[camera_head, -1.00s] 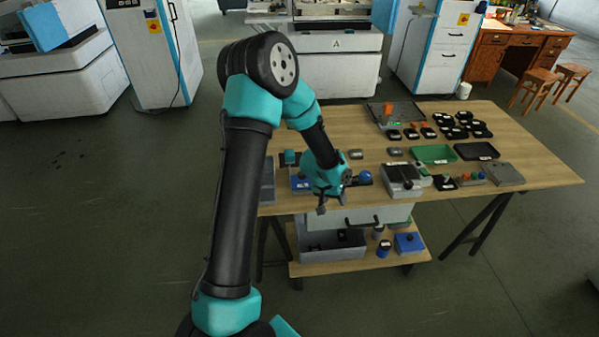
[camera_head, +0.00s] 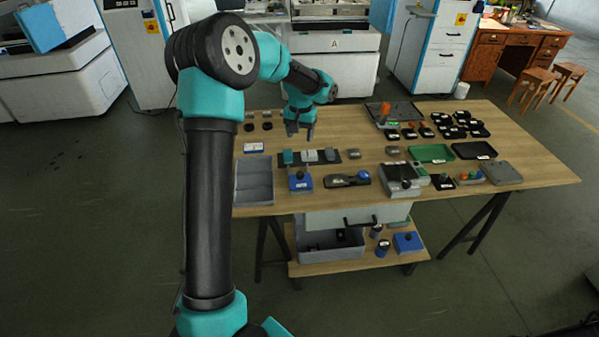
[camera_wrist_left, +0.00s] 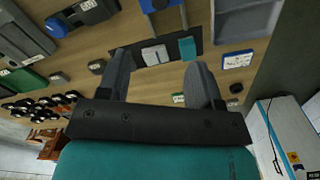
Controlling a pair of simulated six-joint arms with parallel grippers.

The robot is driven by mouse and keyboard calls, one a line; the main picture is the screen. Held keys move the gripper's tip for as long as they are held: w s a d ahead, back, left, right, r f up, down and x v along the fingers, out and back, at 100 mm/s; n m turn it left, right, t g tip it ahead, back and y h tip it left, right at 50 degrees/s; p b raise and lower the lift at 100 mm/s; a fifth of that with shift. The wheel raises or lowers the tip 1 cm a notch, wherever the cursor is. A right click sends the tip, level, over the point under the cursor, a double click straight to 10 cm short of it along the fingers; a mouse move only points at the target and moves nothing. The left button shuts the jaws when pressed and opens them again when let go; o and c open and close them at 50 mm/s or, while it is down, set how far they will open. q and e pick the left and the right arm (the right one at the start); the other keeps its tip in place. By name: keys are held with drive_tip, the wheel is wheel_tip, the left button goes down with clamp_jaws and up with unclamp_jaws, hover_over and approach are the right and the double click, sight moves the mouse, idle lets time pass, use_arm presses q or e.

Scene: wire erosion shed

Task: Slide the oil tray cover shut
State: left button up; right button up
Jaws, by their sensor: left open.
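I cannot tell for certain which piece is the oil tray cover. Flat pieces on the bench include a dark shallow tray (camera_head: 405,111) at the back, a green tray (camera_head: 432,153) and a black tray (camera_head: 474,151). My left gripper (camera_head: 300,134) is open and empty, above the bench just behind a dark mat (camera_head: 327,156) with a teal block (camera_head: 288,156) and grey blocks. In the left wrist view, its spread fingers (camera_wrist_left: 158,62) have the mat's blocks beyond them. My right gripper is not in view.
A grey compartment box (camera_head: 254,192) stands at the bench's front left. A blue block with a knob (camera_head: 300,181) and a grey device (camera_head: 403,187) sit along the front. Below are a drawer (camera_head: 345,217) and an open grey bin (camera_head: 318,253). The bench behind the mat has free room.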

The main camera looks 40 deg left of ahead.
sight(300, 173)
use_arm(q)
drive_tip(key=shift+f, duration=0.1)
wheel_tip(300, 173, down, 17)
drive_tip(key=shift+f, duration=0.2)
idle(0.6)
clamp_jaws()
idle(0.4)
